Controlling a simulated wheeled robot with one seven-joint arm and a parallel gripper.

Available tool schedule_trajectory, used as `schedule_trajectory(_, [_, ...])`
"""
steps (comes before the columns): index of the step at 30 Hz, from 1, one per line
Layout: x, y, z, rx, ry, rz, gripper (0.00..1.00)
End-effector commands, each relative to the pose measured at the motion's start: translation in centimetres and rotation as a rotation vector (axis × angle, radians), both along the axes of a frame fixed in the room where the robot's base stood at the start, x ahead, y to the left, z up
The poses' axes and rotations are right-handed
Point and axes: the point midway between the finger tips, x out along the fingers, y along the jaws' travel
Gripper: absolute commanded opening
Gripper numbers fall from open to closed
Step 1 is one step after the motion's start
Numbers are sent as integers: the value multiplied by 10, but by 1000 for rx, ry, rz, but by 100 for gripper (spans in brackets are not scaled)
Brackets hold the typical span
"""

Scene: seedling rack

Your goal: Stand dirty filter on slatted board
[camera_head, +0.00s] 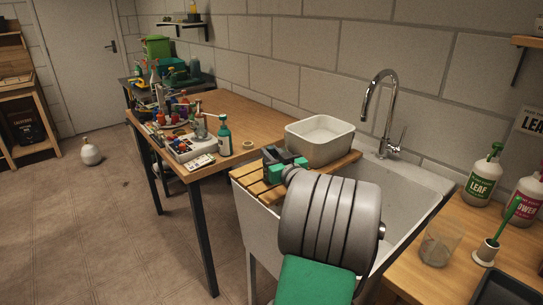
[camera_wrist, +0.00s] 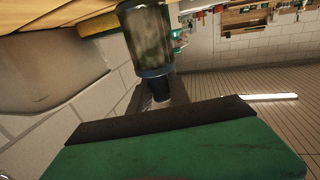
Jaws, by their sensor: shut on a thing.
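The slatted board (camera_head: 252,183) lies across the left end of the sink. My gripper (camera_head: 282,160), green and black, is over the board, just left of the white basin. In the wrist view the dirty filter (camera_wrist: 148,40) is a murky brown-green cylinder with a bluish ring and a dark end. My gripper (camera_wrist: 160,90) is shut at that dark end. The board (camera_wrist: 50,16) shows at the upper left there, in a picture that looks upside down. The filter is largely hidden in the head view. I cannot tell whether its far end touches the board.
A white basin (camera_head: 320,139) stands on the board's right part, close to my gripper. The sink (camera_head: 405,190) and tap (camera_head: 387,105) are to the right. A wooden workbench (camera_head: 257,112) at left holds a green bottle (camera_head: 224,138) and tools. A glass beaker (camera_head: 440,243) stands at right.

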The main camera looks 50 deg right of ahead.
Motion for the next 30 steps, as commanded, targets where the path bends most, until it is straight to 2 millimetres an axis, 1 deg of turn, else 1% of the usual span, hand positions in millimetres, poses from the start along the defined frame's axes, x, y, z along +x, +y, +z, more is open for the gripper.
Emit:
schedule_trajectory(1, [0,-1,-7,1,0,-1,0])
schedule_trajectory(2, [0,-1,-9,0,-1,-1,0])
schedule_trajectory(8, [0,0,-8,-3,-1,-1,0])
schedule_trajectory(13, [-1,0,-13,-3,-1,-1,0])
schedule_trajectory(14, [-1,0,-11,-3,-1,-1,25])
schedule_trajectory(21, [-1,0,-11,-3,-1,-1,45])
schedule_trajectory(28, [-1,0,-10,-3,-1,0,45])
schedule_trajectory(30, [0,0,-7,-2,-2,0,45])
